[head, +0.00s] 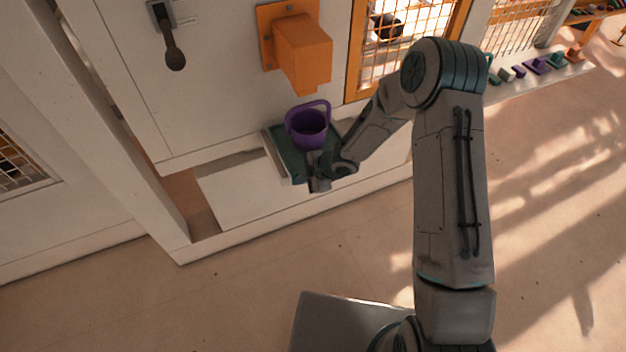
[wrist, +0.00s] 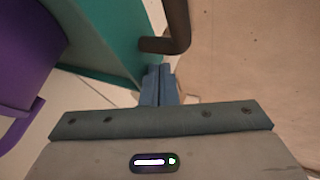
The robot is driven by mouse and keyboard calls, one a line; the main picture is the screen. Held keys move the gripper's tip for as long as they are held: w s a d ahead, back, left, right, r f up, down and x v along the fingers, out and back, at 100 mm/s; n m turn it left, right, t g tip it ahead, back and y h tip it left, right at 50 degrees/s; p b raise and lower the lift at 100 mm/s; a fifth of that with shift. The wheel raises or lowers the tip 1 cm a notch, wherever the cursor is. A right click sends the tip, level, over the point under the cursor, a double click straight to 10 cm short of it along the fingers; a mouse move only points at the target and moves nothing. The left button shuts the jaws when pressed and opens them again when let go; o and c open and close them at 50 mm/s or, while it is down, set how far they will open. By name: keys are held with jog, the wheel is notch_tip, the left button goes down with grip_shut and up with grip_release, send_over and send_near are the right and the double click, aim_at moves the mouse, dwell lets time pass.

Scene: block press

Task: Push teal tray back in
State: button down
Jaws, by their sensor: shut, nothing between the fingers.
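The teal tray (head: 284,150) sticks out from the white machine front, below the orange spout. A purple bucket (head: 308,127) with a raised handle stands on it. My gripper (head: 318,182) is at the tray's front, at its near edge. In the wrist view, the teal tray (wrist: 105,35) fills the upper left, with a dark bar-like handle (wrist: 170,42) at its front. My gripper's shut fingers (wrist: 160,82) point at the area just below this handle, with nothing between them. I cannot tell whether they touch it. The purple bucket (wrist: 25,65) shows at the left edge.
An orange spout (head: 303,50) hangs on the panel above the bucket, and a dark lever (head: 170,40) is to its left. A white ledge (head: 235,190) lies left of the tray. Several small coloured blocks (head: 537,66) line a shelf at upper right. The floor in front is clear.

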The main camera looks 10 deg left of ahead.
jog(key=shift+w+a+r, duration=0.1)
jog(key=shift+w+a, duration=0.05)
jog(key=shift+w, duration=0.2)
jog(key=shift+w, duration=0.15)
jog(key=s+d+r, duration=0.5)
jog(key=d+r, duration=0.2)
jog(key=d, duration=0.1)
jog(key=shift+s+r+p, duration=0.4)
jog(key=shift+d, duration=0.1)
